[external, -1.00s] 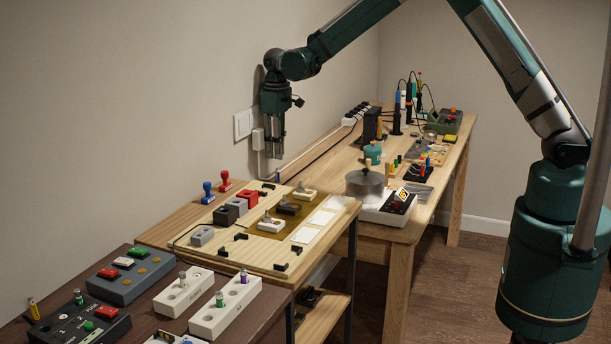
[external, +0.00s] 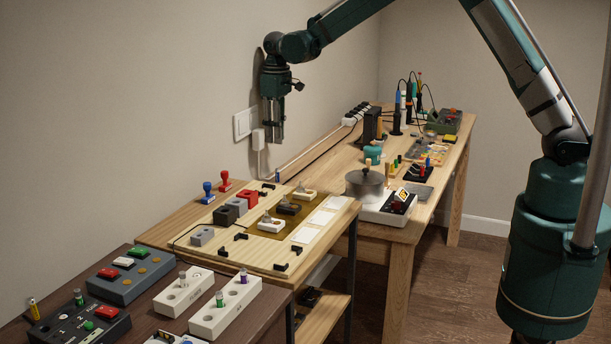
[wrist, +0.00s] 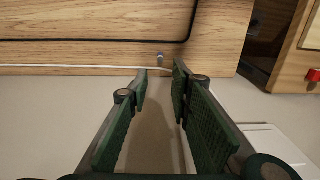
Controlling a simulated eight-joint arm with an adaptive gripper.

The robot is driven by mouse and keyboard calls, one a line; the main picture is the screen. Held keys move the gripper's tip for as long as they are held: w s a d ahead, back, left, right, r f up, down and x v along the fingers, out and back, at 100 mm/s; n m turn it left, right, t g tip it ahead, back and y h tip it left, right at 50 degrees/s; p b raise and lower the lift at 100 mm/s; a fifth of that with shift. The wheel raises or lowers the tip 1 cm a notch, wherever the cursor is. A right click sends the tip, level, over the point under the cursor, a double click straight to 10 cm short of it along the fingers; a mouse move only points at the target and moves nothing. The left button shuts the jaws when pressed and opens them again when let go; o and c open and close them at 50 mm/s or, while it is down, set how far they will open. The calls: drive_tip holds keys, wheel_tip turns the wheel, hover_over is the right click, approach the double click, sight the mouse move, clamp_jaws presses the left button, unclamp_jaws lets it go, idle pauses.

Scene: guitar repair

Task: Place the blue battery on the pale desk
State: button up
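A small upright blue battery (external: 277,175) stands close to the wall, where the pale desk (external: 335,160) meets the middle bench. It appears to stand on the pale desk's near back corner, though its base is hard to make out. My gripper (external: 273,141) hangs pointing down above it, clear of it. In the wrist view, my gripper (wrist: 161,68) has its two green pads apart with nothing between them. A small grey round end (wrist: 160,57), possibly the battery's top, shows on the wood just beyond the fingertips.
The middle bench (external: 185,225) carries blue and red stamps (external: 208,193) and several blocks. A pot (external: 365,184) stands on the pale desk, with a black holder (external: 421,172) of small parts behind.

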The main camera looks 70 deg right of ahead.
drive_tip(key=shift+r, duration=0.1)
drive_tip(key=s+a+r+t, duration=0.2)
drive_tip(key=s+a+r, duration=0.3)
drive_tip(key=s+r, duration=0.6)
drive_tip(key=s+a+r+t, duration=0.1)
drive_tip(key=s+a+r, duration=0.3)
drive_tip(key=s+r, duration=0.65)
drive_tip(key=s+a+f+t, duration=0.1)
drive_tip(key=s+a+t, duration=0.1)
drive_tip(key=s, duration=1.2)
drive_tip(key=s+a+f+t, duration=0.1)
drive_tip(key=s+a, duration=0.3)
drive_tip(key=s, duration=1)
drive_tip(key=shift+s+t, duration=0.25)
drive_tip(key=shift+t, duration=0.35)
